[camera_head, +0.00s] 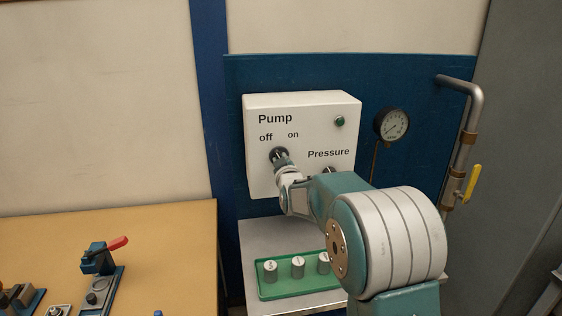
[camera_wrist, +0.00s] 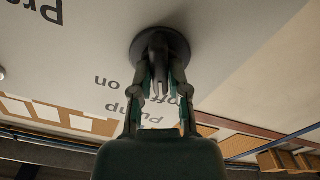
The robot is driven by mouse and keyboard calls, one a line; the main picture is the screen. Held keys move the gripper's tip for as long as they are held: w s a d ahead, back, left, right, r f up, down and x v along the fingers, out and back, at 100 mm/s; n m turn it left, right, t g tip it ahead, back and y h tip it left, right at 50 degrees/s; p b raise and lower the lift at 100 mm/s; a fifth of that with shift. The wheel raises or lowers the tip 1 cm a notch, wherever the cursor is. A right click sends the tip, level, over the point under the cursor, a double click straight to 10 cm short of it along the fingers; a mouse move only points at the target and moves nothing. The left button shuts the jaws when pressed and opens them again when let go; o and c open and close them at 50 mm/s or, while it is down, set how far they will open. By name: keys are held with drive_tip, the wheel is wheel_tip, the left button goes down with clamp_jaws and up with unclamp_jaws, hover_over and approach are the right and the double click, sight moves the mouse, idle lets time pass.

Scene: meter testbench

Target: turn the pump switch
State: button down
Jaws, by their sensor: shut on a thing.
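The white pump box (camera_head: 302,112) is fixed on the blue panel, with the labels "Pump", "off", "on" and "Pressure". The pump switch (camera_head: 279,154) is a dark round knob below "off" and "on". In the wrist view the switch (camera_wrist: 160,42) shows upside down with its labels, its round base flat on the box face. My gripper (camera_head: 283,160) reaches the switch from the front. In the wrist view its two fingers (camera_wrist: 158,85) are closed on the switch's handle. The fingers partly hide the handle and the "off" label, so I cannot tell its exact setting.
A green lamp (camera_head: 340,121) sits on the box. A gauge (camera_head: 391,125) and a pipe with a yellow lever (camera_head: 472,184) are at the right. A green tray (camera_head: 268,293) with grey weights stands below my arm. A wooden table (camera_head: 170,240) holds a red-handled clamp (camera_head: 102,262).

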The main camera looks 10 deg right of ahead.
drive_tip(key=shift+a+f+n, duration=0.1)
drive_tip(key=shift+f+n, duration=0.1)
drive_tip(key=shift+n, duration=0.1)
drive_tip(key=c, duration=0.6)
unclamp_jaws()
drive_tip(key=shift+r, duration=0.1)
drive_tip(key=s, duration=1.2)
drive_tip(key=shift+a, duration=0.1)
